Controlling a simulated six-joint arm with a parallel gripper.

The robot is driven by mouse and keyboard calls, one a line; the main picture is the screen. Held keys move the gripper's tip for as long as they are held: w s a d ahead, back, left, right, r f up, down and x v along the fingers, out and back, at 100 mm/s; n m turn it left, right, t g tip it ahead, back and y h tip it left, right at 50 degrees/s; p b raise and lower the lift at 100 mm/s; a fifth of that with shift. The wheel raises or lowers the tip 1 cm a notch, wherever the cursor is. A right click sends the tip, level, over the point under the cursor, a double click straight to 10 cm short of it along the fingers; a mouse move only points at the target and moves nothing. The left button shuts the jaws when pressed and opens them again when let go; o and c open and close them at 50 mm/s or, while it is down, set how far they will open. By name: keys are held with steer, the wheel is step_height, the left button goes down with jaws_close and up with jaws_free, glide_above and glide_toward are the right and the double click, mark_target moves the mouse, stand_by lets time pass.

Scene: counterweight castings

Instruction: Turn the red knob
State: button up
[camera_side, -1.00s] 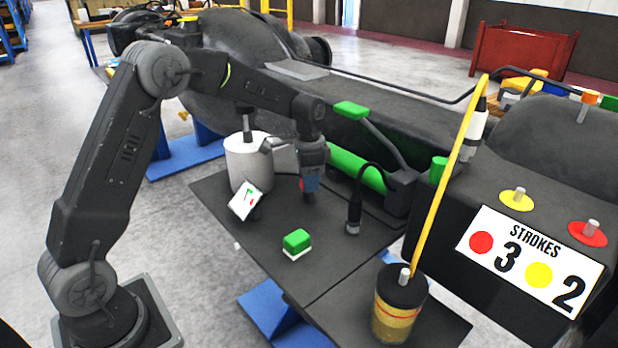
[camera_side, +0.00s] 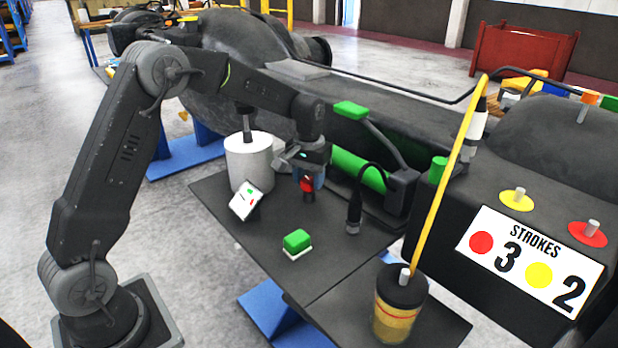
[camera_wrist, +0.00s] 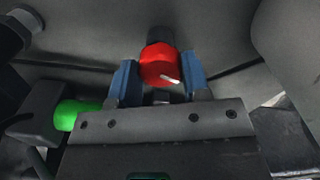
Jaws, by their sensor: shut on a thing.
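The red knob (camera_side: 307,184) stands on the dark table, below my gripper (camera_side: 311,177). In the wrist view the red knob (camera_wrist: 158,62) sits between the two blue fingers of my gripper (camera_wrist: 160,78), which is shut on it. A white pointer line on the knob's face points toward the lower right in that view. A small tilted white card (camera_side: 245,201) with green and red marks stands to the left of the knob. Its markings are too small to read.
A white cylinder (camera_side: 249,163) stands behind the card. A green button block (camera_side: 297,241), a black upright tool (camera_side: 353,215) and a black-topped yellow canister (camera_side: 399,310) stand nearer. A green roller (camera_side: 357,170) lies behind. Bare table surrounds the block.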

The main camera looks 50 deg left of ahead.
mark_target(309, 180)
steer(key=shift+r+n, duration=0.1)
steer(key=shift+n, duration=0.9)
steer(key=o, duration=0.9)
step_height(309, 180, up, 14)
steer(key=shift+f, duration=0.1)
